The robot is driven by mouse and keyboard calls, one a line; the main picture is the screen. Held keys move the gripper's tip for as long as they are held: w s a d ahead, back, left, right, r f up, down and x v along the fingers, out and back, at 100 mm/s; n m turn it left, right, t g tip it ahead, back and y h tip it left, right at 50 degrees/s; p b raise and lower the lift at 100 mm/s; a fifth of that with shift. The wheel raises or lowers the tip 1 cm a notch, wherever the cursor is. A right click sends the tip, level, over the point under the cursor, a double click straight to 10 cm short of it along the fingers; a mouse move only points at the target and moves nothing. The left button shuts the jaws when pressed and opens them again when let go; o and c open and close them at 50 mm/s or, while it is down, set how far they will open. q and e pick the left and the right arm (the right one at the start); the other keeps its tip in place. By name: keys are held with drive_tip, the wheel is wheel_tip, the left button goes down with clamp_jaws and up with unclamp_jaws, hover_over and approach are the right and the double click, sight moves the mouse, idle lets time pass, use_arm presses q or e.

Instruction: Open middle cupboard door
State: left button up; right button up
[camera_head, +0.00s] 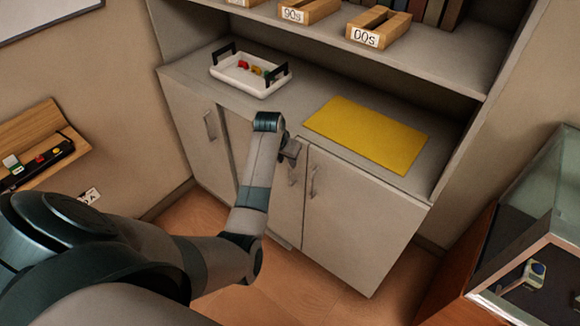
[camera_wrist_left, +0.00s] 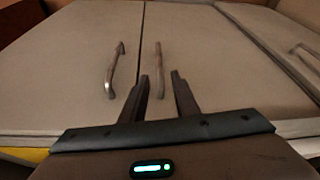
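The middle cupboard door (camera_head: 284,208) is beige and looks shut, partly hidden by my left arm. Its upright metal handle (camera_wrist_left: 159,68) shows in the wrist view, where the picture is upside down, with its near end between the fingers. In the head view part of that handle (camera_head: 293,174) shows just below the gripper. My left gripper (camera_head: 292,150) is at the cupboard front, near the top of the door. In the wrist view its two fingers (camera_wrist_left: 160,78) are apart and hold nothing; contact with the handle cannot be told. My right gripper is not in view.
The right door (camera_head: 360,220) has its own handle (camera_head: 313,181) close beside the middle one. The left door (camera_head: 196,130) is shut. A yellow mat (camera_head: 368,133) and a white tray (camera_head: 248,77) lie on the counter. A glass case (camera_head: 545,225) stands at the right.

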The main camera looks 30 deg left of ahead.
use_arm(q)
drive_tip(key=shift+x, duration=3.9)
clamp_jaws()
